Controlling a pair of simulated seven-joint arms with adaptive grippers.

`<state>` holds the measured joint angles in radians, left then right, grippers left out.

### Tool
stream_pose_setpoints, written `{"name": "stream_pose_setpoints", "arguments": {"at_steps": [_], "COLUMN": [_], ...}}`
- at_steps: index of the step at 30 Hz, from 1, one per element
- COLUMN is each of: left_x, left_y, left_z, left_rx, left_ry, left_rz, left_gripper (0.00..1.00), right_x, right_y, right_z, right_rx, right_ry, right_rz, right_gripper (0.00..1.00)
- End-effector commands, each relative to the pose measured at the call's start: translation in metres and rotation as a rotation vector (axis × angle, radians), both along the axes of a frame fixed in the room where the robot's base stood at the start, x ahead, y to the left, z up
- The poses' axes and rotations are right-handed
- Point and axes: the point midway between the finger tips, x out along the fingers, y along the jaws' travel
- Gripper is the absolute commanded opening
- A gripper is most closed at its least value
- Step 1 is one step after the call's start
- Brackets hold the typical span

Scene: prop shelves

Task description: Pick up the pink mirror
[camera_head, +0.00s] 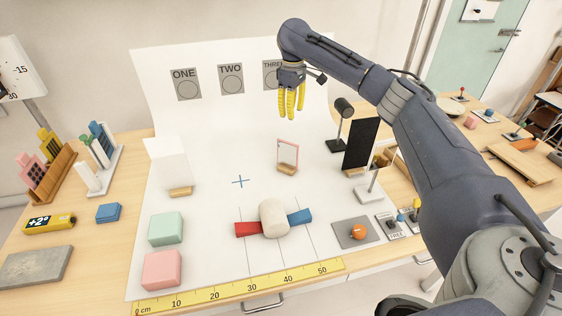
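The pink mirror (280,146) is a thin pink upright frame on a small wooden base. It stands on the white sheet right of the blue cross mark. My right gripper (290,112) hangs above and behind it in the picture, with yellow fingers pointing down. The fingers are spread a little apart with nothing between them, and they do not touch the mirror. My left gripper is not in view.
A black panel (361,145) and a dark lamp-like stand (344,108) stand right of the mirror, near my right arm. A white panel (172,165) stands left. A cream cylinder (273,217) lies in front between red and blue blocks. The sheet around the cross is clear.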

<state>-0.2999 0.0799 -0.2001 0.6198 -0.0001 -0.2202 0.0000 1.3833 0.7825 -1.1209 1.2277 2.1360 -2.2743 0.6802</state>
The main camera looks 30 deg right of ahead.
Motion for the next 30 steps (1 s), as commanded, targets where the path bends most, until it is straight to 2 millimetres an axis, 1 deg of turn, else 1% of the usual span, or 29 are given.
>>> {"name": "stream_pose_setpoints", "arguments": {"at_steps": [4,7,18,21,25,30], "left_x": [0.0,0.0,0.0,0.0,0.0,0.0], "left_y": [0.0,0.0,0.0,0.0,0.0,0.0], "left_z": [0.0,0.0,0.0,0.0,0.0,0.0], "left_rx": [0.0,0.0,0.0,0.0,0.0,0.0], "left_ry": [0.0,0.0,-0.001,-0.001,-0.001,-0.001], "left_rz": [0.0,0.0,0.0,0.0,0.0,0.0], "left_gripper": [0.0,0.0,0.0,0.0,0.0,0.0], "right_x": [-0.003,-0.004,-0.004,-0.004,-0.003,-0.003], "right_y": [0.009,0.01,0.01,0.01,0.01,0.009], "right_z": [-0.006,-0.018,-0.084,-0.098,-0.113,-0.121], "right_rx": [0.013,0.015,0.016,0.015,0.015,0.015], "right_ry": [0.019,0.024,0.023,0.022,0.02,0.019], "right_rz": [0.0,0.001,0.002,0.001,0.001,0.001], "right_gripper": [0.33,0.33,0.33,0.33,0.33,0.33]}}
